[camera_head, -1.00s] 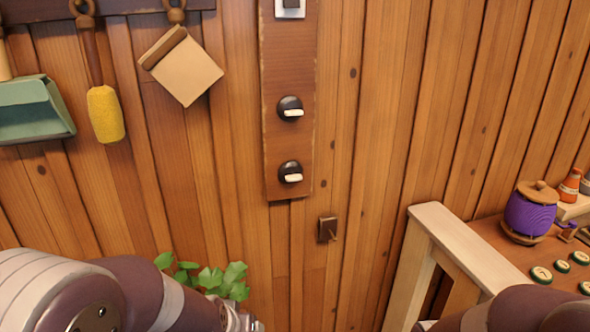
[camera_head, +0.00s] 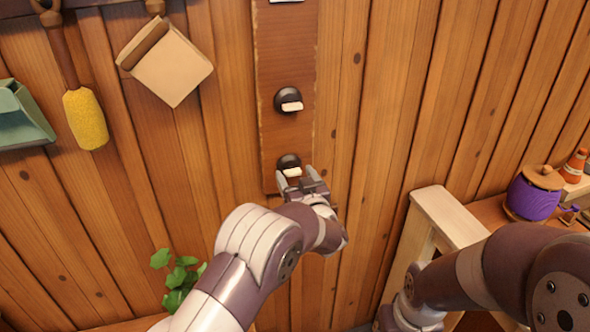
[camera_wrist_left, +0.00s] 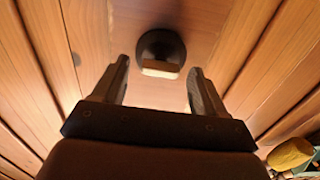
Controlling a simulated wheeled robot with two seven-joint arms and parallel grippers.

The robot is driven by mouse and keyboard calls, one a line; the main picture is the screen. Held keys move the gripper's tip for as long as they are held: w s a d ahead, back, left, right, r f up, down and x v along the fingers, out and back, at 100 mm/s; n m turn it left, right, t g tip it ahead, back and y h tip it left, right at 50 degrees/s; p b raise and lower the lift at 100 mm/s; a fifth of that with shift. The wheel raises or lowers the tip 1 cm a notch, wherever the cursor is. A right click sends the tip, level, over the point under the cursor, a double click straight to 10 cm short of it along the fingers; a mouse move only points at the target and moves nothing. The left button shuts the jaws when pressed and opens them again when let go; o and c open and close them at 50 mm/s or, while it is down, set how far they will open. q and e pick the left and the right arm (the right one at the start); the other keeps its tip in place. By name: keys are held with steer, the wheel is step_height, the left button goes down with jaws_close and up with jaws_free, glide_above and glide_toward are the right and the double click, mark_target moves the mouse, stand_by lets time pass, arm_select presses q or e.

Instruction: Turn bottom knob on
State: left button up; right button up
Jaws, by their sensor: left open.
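The bottom knob (camera_head: 289,163) is a dark round knob with a pale bar, low on a brown vertical board (camera_head: 287,60) on the wall. The upper knob (camera_head: 288,101) looks alike and sits above it. My left gripper (camera_head: 294,178) is open at the bottom knob and partly covers its lower side. In the left wrist view the knob (camera_wrist_left: 161,52) lies ahead of the two fingers, with its pale bar (camera_wrist_left: 160,69) roughly level between the fingertips. The fingers look apart from it. My right arm shows at lower right; its gripper is out of view.
A brush (camera_head: 85,119), a tan scoop-like item (camera_head: 172,72) and a green item (camera_head: 20,118) hang at left. A leafy plant (camera_head: 178,278) is below left.

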arm_select(q)
steer(key=shift+w+a+r, duration=0.15)
steer(key=shift+w, duration=0.1)
steer(key=shift+w, duration=0.1)
steer(key=c, duration=1.1)
steer(key=shift+o, duration=0.2)
